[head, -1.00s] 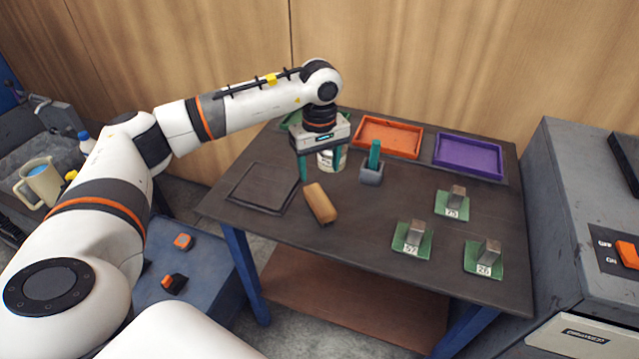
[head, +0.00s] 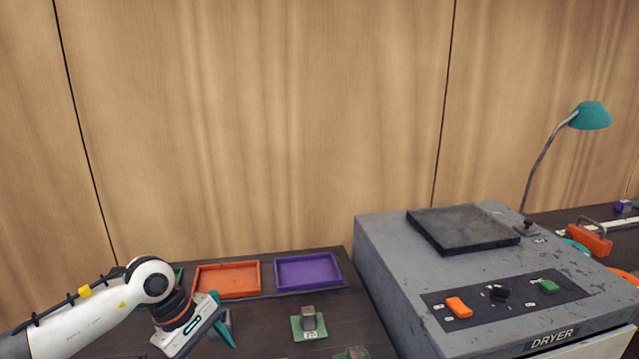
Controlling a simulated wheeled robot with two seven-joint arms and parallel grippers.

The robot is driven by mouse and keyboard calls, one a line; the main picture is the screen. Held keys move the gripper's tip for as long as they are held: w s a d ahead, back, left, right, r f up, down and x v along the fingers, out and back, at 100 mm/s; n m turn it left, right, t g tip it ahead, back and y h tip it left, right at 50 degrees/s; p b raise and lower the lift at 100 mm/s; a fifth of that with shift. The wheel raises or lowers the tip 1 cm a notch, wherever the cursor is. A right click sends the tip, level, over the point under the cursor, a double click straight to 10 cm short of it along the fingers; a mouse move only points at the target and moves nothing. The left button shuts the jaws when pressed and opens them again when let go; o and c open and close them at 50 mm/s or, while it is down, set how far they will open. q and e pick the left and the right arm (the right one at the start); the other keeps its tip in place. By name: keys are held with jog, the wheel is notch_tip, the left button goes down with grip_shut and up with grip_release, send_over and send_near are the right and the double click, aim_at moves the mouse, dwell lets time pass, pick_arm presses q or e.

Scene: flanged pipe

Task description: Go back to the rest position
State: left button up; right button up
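My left arm comes in from the lower left, over the dark work table (head: 265,335). My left gripper (head: 224,338) is tilted, its fingers slanting down and to the right. Nothing is seen held. My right gripper is not in view.
An orange tray (head: 228,293) and a purple tray (head: 335,284) lie at the table's back. Metal blocks sit on green pads (head: 297,329). The grey dryer (head: 385,260) stands at the right, with a teal lamp (head: 590,115) behind it. A wooden wall closes the back.

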pick_arm(q)
jog(key=s+d+r+n+h, duration=0.25)
jog(key=d+h, duration=0.45)
jog(key=d, duration=0.7)
jog(key=d+r+n+t+h, duration=0.4)
jog(key=r+n+t+h, duration=0.5)
jog(key=n, duration=0.9)
jog(key=a+f+n+t+y, duration=0.5)
jog(key=a+n+t+y, duration=0.45)
jog(key=n+y, duration=0.95)
jog(key=s+a+f+n+g+y, duration=0.1)
jog(key=s+a+f+n+g, duration=0.4)
jog(key=f+n, duration=0.55)
jog(key=s+a+f+n+g, duration=0.1)
jog(key=s+f+n+g, duration=0.4)
jog(key=s, duration=0.5)
jog(key=s+a+f+n+g, duration=0.25)
jog(key=s+f+g, duration=0.35)
jog(key=s, duration=0.3)
notch_tip(320, 180, down, 25)
jog(key=s+a+f+g, duration=0.2)
jog(key=s+f, duration=1.5)
jog(key=shift+s, duration=0.25)
